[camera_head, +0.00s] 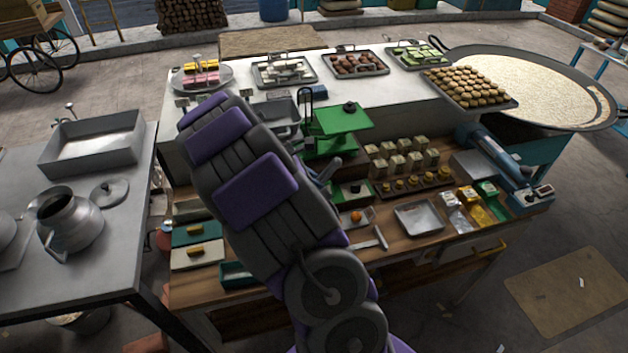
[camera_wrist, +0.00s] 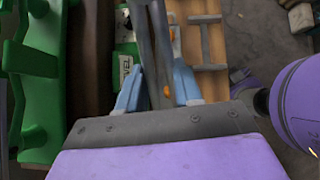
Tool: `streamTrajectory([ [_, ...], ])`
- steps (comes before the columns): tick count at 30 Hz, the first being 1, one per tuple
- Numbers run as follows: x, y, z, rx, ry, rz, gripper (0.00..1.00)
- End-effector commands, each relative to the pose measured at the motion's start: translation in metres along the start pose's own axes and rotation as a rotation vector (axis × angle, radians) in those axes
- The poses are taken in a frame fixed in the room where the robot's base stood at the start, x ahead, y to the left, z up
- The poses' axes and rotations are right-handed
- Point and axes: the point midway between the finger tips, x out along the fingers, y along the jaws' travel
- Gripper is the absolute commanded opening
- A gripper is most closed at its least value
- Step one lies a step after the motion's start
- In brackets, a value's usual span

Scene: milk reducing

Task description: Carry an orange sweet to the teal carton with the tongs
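An orange sweet (camera_head: 355,216) lies in a small tray on the wooden counter in the head view. An open teal carton (camera_head: 238,284) stands at the counter's front left, partly behind my arm. In the wrist view, grey metal tongs (camera_wrist: 156,45) run up between the pale blue fingers of my gripper (camera_wrist: 158,70). The fingers close in on both sides of the tongs and appear to hold them. A small orange spot (camera_wrist: 172,34) shows beside the tongs; I cannot tell whether it is the sweet. In the head view my gripper (camera_head: 328,174) is mostly hidden behind my arm.
A green scale (camera_head: 337,120) stands close behind my gripper. A steel tray (camera_head: 420,218) and several wrapped packs (camera_head: 468,212) lie to the right. A flat silver tool (camera_head: 380,239) lies at the front. A metal table (camera_head: 60,270) stands on the left.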

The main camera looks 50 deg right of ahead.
Motion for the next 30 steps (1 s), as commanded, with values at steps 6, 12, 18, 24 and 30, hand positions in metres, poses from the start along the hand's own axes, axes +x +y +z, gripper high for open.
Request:
streamTrajectory([
  [6,0.018,0.002,-0.016,0.0,0.001,0.0,0.31],
  [12,0.032,0.003,-0.028,0.001,0.002,-0.001,0.31],
  [18,0.043,0.003,-0.038,0.0,0.001,-0.002,0.31],
  [24,0.053,0.003,-0.048,-0.001,0.0,-0.003,0.31],
  [30,0.056,0.004,-0.051,0.0,0.001,-0.003,0.31],
])
